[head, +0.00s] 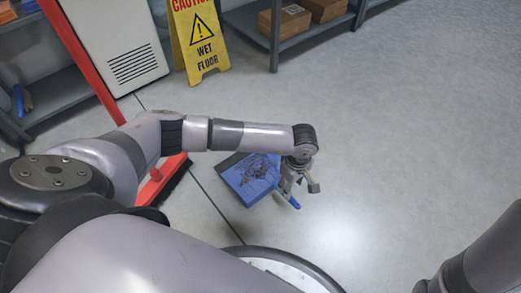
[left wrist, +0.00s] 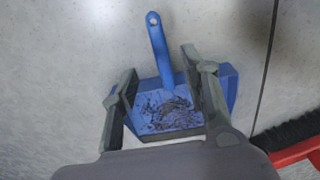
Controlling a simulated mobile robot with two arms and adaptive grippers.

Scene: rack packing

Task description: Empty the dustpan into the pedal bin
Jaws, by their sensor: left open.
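A blue dustpan (head: 248,180) lies on the grey floor, with a heap of dark debris in it. In the left wrist view the dustpan (left wrist: 222,83) lies between and beyond my fingers, its handle (left wrist: 158,45) pointing away. My left gripper (head: 301,186) is over the handle side of the dustpan in the head view. It also shows in the left wrist view (left wrist: 160,65), with its fingers spread apart and nothing held between them. Whether the fingers touch the dustpan I cannot tell. No pedal bin is recognisable in view. My right gripper is out of view.
A red broom (head: 160,183) with dark bristles is beside the dustpan, its handle leaning toward a white vented cabinet (head: 115,45). A yellow wet floor sign (head: 198,45) stands behind. The floor on the right is clear.

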